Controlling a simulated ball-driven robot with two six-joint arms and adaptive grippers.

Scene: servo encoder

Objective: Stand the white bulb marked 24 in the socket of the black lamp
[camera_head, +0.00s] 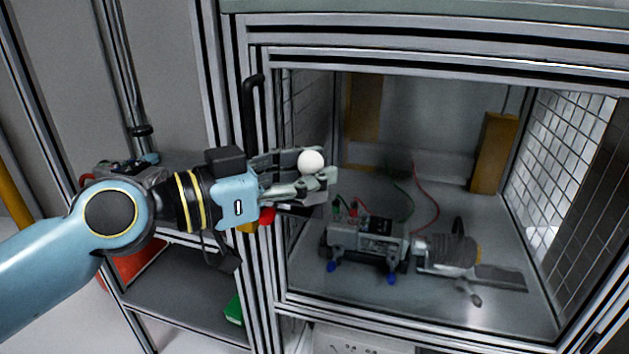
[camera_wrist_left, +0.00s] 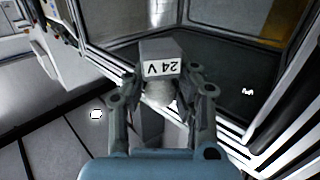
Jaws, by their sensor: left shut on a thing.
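My left gripper (camera_head: 318,184) comes in from the left at the cabinet's open front and is shut on the white bulb (camera_head: 311,160). The bulb's round white globe shows above the fingers in the head view. I cannot tell whether block and bulb are one piece. I cannot make out the black lamp or its socket. My right gripper is not in view.
Inside the cabinet, a grey motor device (camera_head: 367,240) with blue feet and red and green wires stands beside a grey cylindrical part (camera_head: 447,252). Metal frame posts (camera_head: 262,200) edge the opening. A shelf (camera_head: 185,300) lies at lower left. The cabinet floor behind the device is mostly clear.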

